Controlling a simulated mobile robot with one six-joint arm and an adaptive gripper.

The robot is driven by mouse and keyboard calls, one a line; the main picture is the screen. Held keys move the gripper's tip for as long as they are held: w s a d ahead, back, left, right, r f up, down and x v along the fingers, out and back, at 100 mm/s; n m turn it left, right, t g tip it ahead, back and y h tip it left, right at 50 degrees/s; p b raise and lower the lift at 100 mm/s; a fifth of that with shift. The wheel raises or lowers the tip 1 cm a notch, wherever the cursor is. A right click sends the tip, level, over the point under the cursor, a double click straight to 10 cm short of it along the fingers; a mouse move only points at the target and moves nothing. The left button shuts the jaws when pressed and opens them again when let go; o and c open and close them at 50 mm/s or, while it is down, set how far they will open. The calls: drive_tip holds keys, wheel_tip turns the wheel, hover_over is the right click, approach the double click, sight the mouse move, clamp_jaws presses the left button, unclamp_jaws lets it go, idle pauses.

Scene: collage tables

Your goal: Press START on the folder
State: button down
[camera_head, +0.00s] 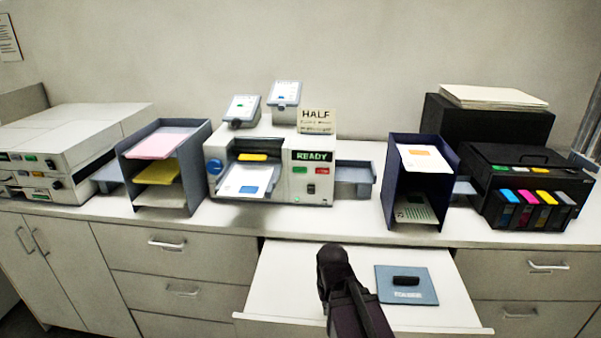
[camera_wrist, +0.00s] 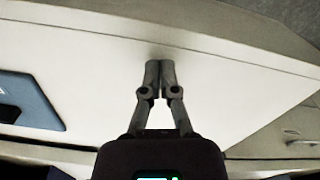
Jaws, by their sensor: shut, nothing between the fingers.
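The folder (camera_head: 262,150) is a white machine in the middle of the counter. Its display reads READY (camera_head: 312,155). Below the display sit a green button (camera_head: 299,170) and a red button (camera_head: 322,171); their lettering is too small to read. Sheets with a blue mark (camera_head: 243,182) lie in its front tray. My gripper (camera_head: 334,262) is in front of and below the folder, over the pulled-out shelf, apart from the buttons. In the wrist view my gripper (camera_wrist: 160,65) has its fingertips together, with nothing between them.
The pulled-out white shelf (camera_head: 290,290) carries a blue pad (camera_head: 420,291) with a black object on it. Paper racks stand left (camera_head: 197,170) and right (camera_head: 450,160) of the folder. A HALF sign (camera_head: 316,120) stands on top. A black printer (camera_head: 530,165) is far right.

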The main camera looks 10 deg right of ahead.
sight(300, 170)
drive_tip(key=shift+w, duration=0.1)
idle(0.6)
